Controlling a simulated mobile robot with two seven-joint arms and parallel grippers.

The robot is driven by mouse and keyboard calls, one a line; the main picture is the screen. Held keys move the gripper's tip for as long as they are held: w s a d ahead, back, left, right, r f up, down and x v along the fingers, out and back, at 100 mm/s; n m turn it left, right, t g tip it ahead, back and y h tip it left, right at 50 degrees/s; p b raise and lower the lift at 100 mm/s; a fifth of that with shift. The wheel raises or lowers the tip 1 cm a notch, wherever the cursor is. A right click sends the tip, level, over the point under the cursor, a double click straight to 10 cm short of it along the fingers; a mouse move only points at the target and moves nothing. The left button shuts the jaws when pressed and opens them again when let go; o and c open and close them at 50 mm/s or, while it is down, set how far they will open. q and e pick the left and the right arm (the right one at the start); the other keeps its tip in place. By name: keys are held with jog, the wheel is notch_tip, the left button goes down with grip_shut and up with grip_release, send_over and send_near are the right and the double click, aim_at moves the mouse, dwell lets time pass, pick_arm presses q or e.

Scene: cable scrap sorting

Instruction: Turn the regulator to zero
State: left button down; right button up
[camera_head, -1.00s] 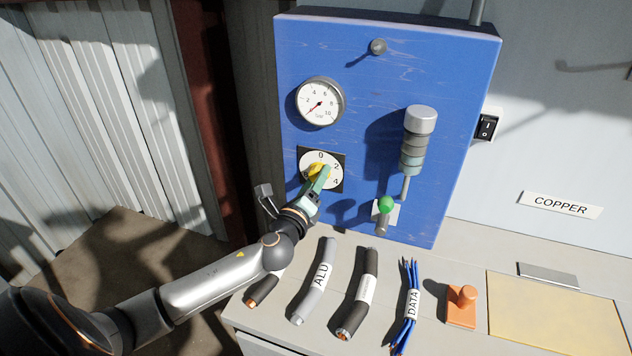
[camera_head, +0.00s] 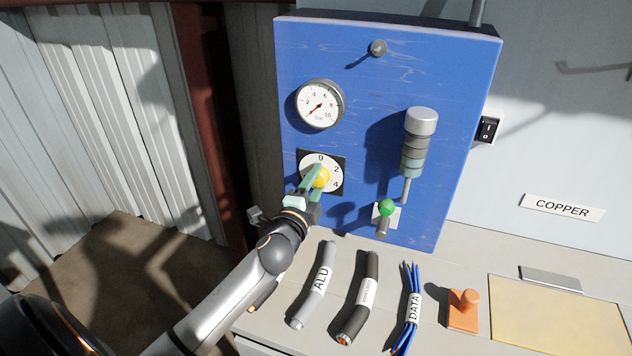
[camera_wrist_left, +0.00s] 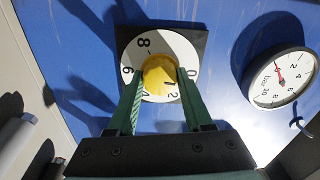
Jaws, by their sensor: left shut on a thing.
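The regulator is a yellow knob (camera_head: 321,178) on a white dial (camera_head: 333,161) with a black square backing, low on the blue panel. The dial carries the numbers 0, 2, 4, 6 and 8. My left gripper (camera_head: 317,177) is shut on the knob. In the left wrist view its green fingers (camera_wrist_left: 159,78) stand on both sides of the knob (camera_wrist_left: 157,76). A short dark mark on the knob appears to point near the 2 there. The fingers hide part of the dial. My right gripper is not in view.
A round pressure gauge (camera_head: 319,104) sits above the dial, its red needle pointing low left. Cable pieces, including ALU (camera_head: 319,284) and DATA (camera_head: 412,310), lie on the bench below.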

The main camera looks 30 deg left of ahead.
pick_arm(q)
jog(key=shift+n, duration=0.6)
jog(key=shift+c, duration=1.5)
grip_release()
jog(key=shift+s, duration=0.1)
jog(key=b+v, duration=0.1)
jog(key=v, duration=1.1)
jog(key=shift+s, duration=0.2)
jog(key=shift+f, duration=0.1)
